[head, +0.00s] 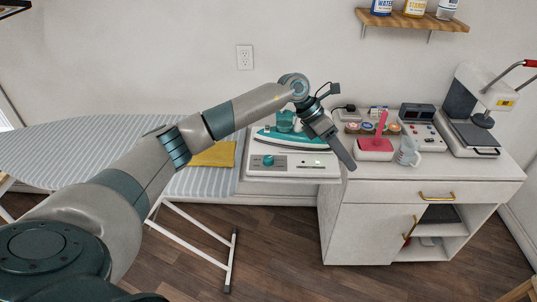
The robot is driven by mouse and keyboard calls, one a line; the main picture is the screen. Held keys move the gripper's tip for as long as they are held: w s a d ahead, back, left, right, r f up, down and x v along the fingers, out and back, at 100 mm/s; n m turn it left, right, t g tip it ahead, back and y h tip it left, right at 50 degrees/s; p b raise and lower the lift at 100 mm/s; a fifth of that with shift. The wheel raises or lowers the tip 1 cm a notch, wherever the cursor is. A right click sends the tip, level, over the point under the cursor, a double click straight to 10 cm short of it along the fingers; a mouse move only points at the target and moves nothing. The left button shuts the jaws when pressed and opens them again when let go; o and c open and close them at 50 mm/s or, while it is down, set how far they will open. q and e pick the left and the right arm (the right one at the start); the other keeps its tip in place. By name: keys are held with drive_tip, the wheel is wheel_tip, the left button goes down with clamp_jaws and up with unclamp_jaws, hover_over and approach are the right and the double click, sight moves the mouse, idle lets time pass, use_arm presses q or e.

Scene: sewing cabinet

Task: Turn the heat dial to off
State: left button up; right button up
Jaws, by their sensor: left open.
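A white ironing station (292,172) sits at the left end of the cabinet top, beside the ironing board. A round teal dial (268,160) is on the left of its front panel; the markings around it are too small to read. A teal and white iron (290,136) rests on top of the station, partly behind my arm. My left gripper (346,160) is open and empty, pointing down at the station's right end, to the right of the dial and apart from it. My right gripper is out of view.
A striped ironing board (60,150) with a yellow cloth (214,154) lies left. Right of my gripper are a pink-red stand (374,147), a light grey jug (407,152), a control box (424,134) and a heat press (475,115). A wooden shelf (420,20) hangs above.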

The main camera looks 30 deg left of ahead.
use_arm(q)
drive_tip(key=w+a+r+y, duration=0.15)
drive_tip(key=a+y, duration=0.25)
drive_tip(key=a, duration=0.8)
wheel_tip(320, 180, up, 5)
drive_tip(key=n+g+y, duration=0.2)
drive_tip(key=y, duration=0.2)
hover_over(268, 158)
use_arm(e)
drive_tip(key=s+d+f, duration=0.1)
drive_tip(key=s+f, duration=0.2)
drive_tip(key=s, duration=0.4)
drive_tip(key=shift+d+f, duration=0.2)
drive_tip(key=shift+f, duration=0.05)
use_arm(q)
drive_tip(key=shift+f, duration=0.2)
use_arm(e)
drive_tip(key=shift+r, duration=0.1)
use_arm(q)
wheel_tip(268, 158, down, 16)
drive_tip(key=p, duration=0.6)
drive_tip(key=shift+r, duration=0.15)
drive_tip(key=shift+f, duration=0.75)
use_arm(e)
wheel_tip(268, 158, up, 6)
